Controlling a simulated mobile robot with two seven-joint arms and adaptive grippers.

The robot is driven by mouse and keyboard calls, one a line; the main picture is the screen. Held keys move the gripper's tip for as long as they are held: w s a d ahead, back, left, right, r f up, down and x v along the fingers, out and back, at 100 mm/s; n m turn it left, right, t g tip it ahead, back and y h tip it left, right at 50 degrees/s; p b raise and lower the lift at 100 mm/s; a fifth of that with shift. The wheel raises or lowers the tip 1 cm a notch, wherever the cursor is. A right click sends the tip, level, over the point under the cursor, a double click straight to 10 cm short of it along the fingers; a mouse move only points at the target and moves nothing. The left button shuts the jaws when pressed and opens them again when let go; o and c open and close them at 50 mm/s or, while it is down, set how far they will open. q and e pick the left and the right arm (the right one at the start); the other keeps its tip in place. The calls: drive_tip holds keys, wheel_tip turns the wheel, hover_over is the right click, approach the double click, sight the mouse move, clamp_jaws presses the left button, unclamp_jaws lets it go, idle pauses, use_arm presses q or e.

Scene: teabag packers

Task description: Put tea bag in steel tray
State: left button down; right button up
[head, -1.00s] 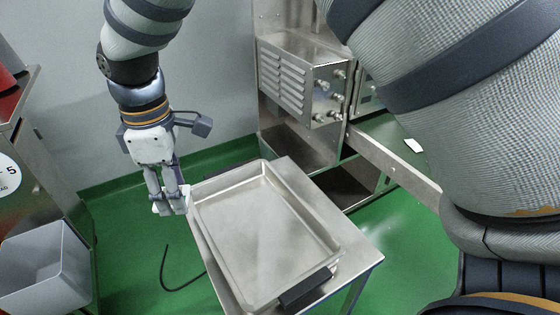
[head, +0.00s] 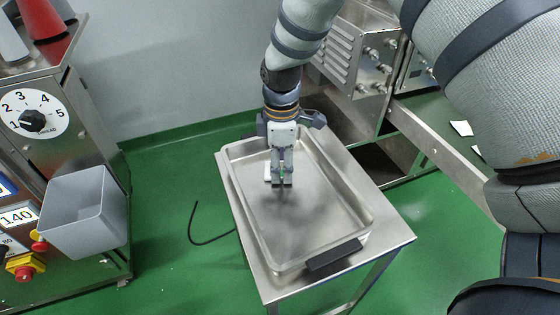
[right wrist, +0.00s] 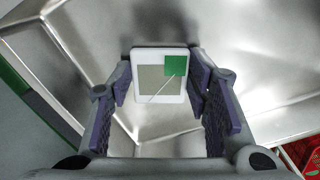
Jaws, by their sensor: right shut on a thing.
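The steel tray (head: 335,210) is a shallow rectangular pan with black handles, lying on a small metal table. My right gripper (head: 281,182) points down over the far left part of the tray. It is shut on a tea bag (right wrist: 150,85), a white-edged square with a beige middle and a green tag. In the right wrist view the tea bag sits between the two purple-padded fingers, with the tray's metal (right wrist: 245,55) behind it. In the head view the tea bag is mostly hidden by the fingers. My left gripper is not in view.
A grey bin (head: 85,212) is fixed to a machine with a dial (head: 33,120) at left. A louvred steel machine (head: 350,55) stands behind right. White pieces (head: 461,128) lie at right on green. A black cable (head: 207,240) lies on the floor. The tray's near part is clear.

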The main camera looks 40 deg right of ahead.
sight(281, 169)
drive_tip(key=shift+r, duration=0.1)
drive_tip(key=shift+o, duration=1)
drive_tip(key=o, duration=0.4)
drive_tip(key=shift+o, duration=0.2)
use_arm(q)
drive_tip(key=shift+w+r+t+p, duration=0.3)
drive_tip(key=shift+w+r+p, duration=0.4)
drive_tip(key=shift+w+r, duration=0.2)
use_arm(e)
wheel_tip(281, 169, up, 12)
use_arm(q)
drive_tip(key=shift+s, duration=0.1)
